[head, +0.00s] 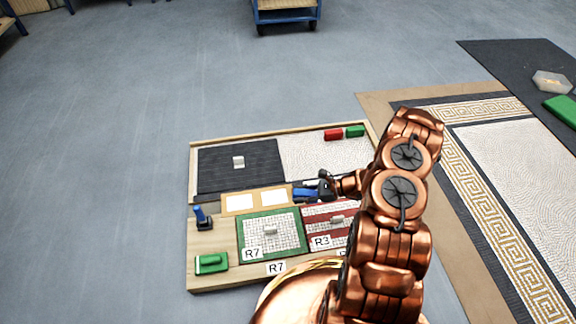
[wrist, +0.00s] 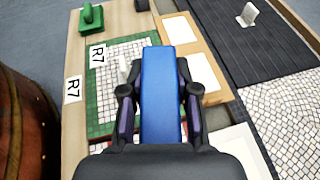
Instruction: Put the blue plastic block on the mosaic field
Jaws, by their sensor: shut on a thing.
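The blue plastic block (head: 303,194) is held in my gripper (head: 322,187), above the board near the right end of the two tan cards. In the wrist view the blue block (wrist: 160,95) lies lengthwise between the two fingers of my gripper (wrist: 158,88), which are shut on its sides. The pale mosaic field (head: 308,160) fills the back right of the board. It also shows at the right of the wrist view (wrist: 285,118). My arm covers part of the board's right side.
A red block (head: 333,134) and a green block (head: 355,131) are at the field's back edge. A dark panel (head: 220,178) with a pale knob lies left of it. Green-framed (head: 241,229) and red (head: 310,215) panels are in front.

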